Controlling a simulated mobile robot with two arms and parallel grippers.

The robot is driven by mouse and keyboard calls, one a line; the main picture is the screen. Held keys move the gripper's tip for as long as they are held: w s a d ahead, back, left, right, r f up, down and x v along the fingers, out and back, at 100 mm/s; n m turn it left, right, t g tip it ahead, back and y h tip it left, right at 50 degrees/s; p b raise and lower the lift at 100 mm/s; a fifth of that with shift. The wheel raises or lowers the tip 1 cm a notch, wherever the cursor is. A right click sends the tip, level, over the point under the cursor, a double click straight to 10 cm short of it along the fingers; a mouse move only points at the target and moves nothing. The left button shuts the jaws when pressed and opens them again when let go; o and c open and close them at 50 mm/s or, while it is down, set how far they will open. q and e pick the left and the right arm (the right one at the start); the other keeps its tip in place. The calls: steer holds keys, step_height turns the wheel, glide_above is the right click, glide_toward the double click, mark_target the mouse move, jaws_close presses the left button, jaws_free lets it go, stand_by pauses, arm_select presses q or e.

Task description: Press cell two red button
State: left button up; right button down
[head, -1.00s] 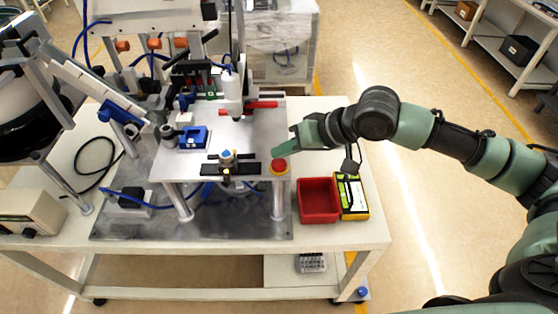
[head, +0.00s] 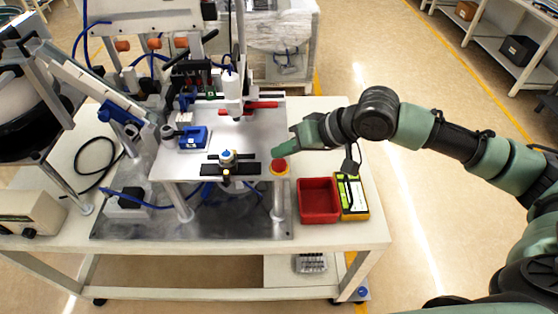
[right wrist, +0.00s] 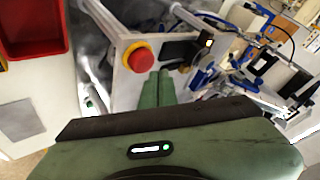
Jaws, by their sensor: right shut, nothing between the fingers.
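The red button (head: 279,165) sits on a yellow base at the front right corner of the raised metal plate (head: 262,130). It also shows in the right wrist view (right wrist: 140,59), as a red cap on a yellow ring. My right gripper (head: 276,153) is shut and empty, with its fingertips close to the button, just behind it in the head view. In the right wrist view the green fingertips (right wrist: 158,74) lie just right of and below the button. I cannot tell whether they touch it. My left gripper is not in view.
A red bin (head: 319,201) and a yellow-black device (head: 352,196) stand on the table right of the plate. A black fixture with a blue-topped part (head: 227,157) is left of the button. A white press column with a red handle (head: 262,105) stands behind.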

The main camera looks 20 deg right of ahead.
mark_target(283, 163)
steer(key=shift+f, duration=0.1)
stand_by(0.4)
steer(key=shift+f, duration=0.3)
steer(key=shift+f, duration=0.55)
stand_by(0.6)
steer(key=shift+p, duration=0.3)
steer(key=shift+r+p, duration=0.95)
steer(key=shift+p, duration=0.25)
step_height(283, 163, up, 5)
steer(key=p, duration=0.5)
steer(key=shift+p, duration=0.4)
